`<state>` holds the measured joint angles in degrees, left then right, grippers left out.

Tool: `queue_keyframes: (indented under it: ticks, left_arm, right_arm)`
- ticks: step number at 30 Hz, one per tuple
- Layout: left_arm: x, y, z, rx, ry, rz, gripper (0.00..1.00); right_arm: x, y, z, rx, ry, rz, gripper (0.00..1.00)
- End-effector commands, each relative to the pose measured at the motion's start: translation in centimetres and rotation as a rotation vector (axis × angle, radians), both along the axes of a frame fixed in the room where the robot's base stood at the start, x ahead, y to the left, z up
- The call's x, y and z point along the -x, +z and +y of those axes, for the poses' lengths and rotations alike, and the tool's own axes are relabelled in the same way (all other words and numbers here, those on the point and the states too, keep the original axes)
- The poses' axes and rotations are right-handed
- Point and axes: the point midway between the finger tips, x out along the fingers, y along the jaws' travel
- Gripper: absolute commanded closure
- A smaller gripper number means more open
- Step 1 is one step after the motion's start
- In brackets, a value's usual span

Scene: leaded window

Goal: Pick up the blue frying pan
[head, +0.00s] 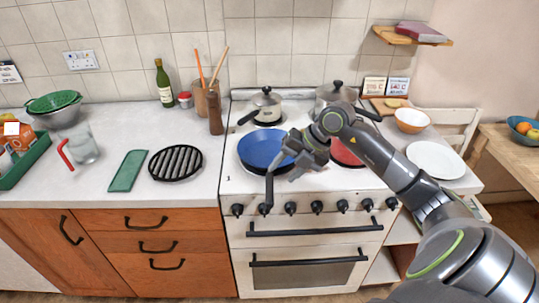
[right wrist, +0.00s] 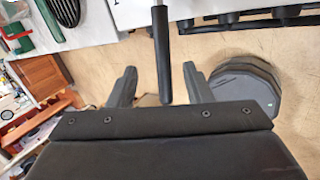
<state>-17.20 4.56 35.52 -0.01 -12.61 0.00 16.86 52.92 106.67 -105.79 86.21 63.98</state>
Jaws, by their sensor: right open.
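The blue frying pan (head: 262,147) sits on the front left burner of the white stove. Its dark handle (head: 269,190) points toward me over the stove's front edge. My right gripper (head: 288,164) is just right of the pan and handle in the head view, open. In the right wrist view the black handle (right wrist: 161,50) reaches into the gap between the two spread fingers (right wrist: 159,76). There is space on both sides of it, and nothing is gripped. The pan's bowl is out of that view. My left gripper is not in view.
A red pan (head: 345,152) sits on the front right burner, partly behind my arm. Two lidded pots (head: 267,107) (head: 337,95) stand on the back burners. Stove knobs (head: 317,207) line the front. A black ridged grill plate (head: 175,162) lies on the left counter.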

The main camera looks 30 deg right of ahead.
Motion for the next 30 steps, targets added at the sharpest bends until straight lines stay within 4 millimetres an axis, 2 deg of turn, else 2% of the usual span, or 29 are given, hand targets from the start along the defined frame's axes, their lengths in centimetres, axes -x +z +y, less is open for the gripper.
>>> queue_keyframes:
  ticks: [6,14,21,25,30]
  left_arm:
    - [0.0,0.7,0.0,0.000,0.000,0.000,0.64]
    - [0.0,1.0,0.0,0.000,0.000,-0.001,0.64]
    - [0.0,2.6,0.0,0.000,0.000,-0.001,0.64]
    - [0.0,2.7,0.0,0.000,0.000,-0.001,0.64]
    - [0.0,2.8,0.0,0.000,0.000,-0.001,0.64]
  right_arm:
    - [-0.9,-2.0,1.1,-0.004,0.000,0.003,0.54]
    - [-1.3,-3.0,1.5,-0.002,-0.001,0.002,0.54]
    - [-2.2,-5.3,2.4,-0.005,-0.001,0.004,0.54]
    - [-2.7,-6.7,2.9,-0.003,-0.001,0.003,0.54]
    - [-3.0,-7.3,3.1,0.000,0.000,0.000,0.54]
